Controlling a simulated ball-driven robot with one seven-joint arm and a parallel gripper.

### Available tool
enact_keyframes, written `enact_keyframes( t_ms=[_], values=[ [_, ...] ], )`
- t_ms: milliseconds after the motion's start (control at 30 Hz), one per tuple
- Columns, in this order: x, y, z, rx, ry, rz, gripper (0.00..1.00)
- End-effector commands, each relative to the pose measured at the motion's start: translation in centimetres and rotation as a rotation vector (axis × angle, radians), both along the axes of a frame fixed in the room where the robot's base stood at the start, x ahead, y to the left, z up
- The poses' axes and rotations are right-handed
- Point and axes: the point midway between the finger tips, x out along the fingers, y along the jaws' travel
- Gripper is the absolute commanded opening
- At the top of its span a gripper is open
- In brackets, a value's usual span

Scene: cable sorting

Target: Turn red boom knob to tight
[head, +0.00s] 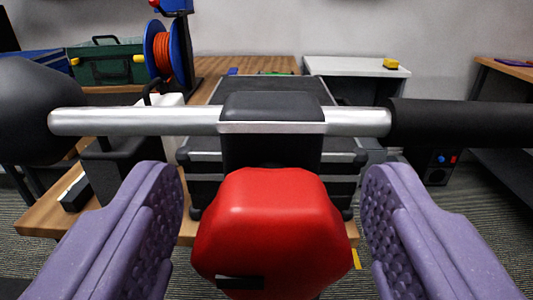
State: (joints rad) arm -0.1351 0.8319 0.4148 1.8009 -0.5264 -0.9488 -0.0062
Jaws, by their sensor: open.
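The red knob (272,225) is large and close in the lower middle of the head view. It sits under a black clamp block (271,112) on a horizontal metal boom bar (135,121). A short dark mark shows low on the knob's face. My gripper (272,215) is open, with one purple finger on each side of the knob. A gap shows between each finger and the knob, so neither appears to touch it. The knob's underside runs out of the frame.
The boom has a dark rounded end (35,110) at left and a black sleeve (460,122) at right. Behind are a wooden table with a black case (200,185), an orange cable reel (170,55), a green toolbox (105,62) and a white table (355,67).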

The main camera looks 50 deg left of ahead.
Motion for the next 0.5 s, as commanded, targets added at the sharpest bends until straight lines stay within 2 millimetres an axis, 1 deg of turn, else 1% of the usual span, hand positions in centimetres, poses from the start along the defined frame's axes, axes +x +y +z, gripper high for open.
enact_keyframes(
  t_ms=[100, 267, 300, 467, 500],
  values=[
    [0.29, 0.33, 0.0, 0.0, 0.001, 0.0, 0.68],
    [0.3, 0.32, 0.03, 0.0, 0.001, -0.001, 0.68],
    [0.29, 0.31, 0.04, 0.0, 0.001, -0.001, 0.66],
    [0.3, 0.3, 0.05, -0.001, 0.001, -0.001, 0.29],
    [0.3, 0.3, 0.05, -0.001, 0.001, -0.001, 0.2]
  ],
)
